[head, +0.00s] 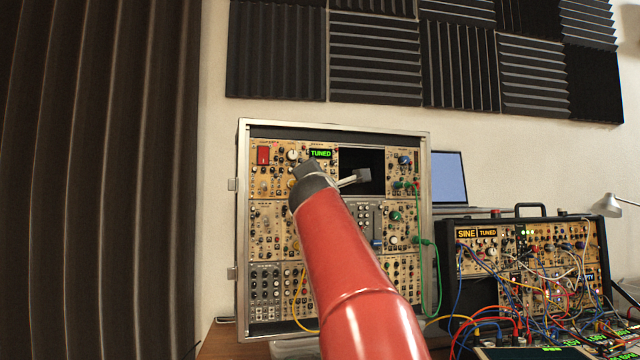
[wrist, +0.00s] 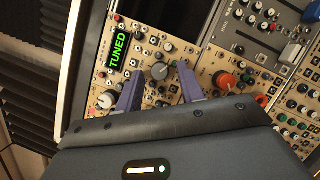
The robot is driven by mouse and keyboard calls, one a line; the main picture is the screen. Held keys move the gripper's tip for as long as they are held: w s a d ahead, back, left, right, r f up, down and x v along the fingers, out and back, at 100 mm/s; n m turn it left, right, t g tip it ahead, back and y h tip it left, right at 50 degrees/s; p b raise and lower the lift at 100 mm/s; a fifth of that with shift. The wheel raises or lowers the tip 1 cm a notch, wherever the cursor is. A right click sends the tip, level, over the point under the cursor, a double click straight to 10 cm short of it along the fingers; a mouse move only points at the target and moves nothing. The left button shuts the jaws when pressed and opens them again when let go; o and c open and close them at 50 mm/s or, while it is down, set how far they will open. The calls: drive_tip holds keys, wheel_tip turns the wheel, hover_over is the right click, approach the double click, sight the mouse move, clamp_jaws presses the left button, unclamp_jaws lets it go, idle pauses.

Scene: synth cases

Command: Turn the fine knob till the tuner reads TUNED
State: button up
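The tuner display (head: 320,154) at the top of the large case reads TUNED in green. It also shows in the wrist view (wrist: 118,48), turned sideways. My gripper (wrist: 160,69) is open in the wrist view, its two fingers apart. A grey round knob (wrist: 159,71) shows between the fingertips, with a gap visible on each side. Its label is too small to read, so I cannot confirm that it is the fine knob.
A white knob (head: 293,155) is left of the display; an orange knob (wrist: 226,82) is right of the fingers in the wrist view. Green cables (head: 438,270) hang along the case's right side. A smaller case (head: 530,222) with many patch cables stands at right.

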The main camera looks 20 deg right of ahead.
drive_tip(key=b+v, duration=0.3)
drive_tip(key=v, duration=0.4)
drive_tip(key=shift+s+a+b, duration=0.2)
drive_tip(key=shift+s+b, duration=0.1)
idle(0.4)
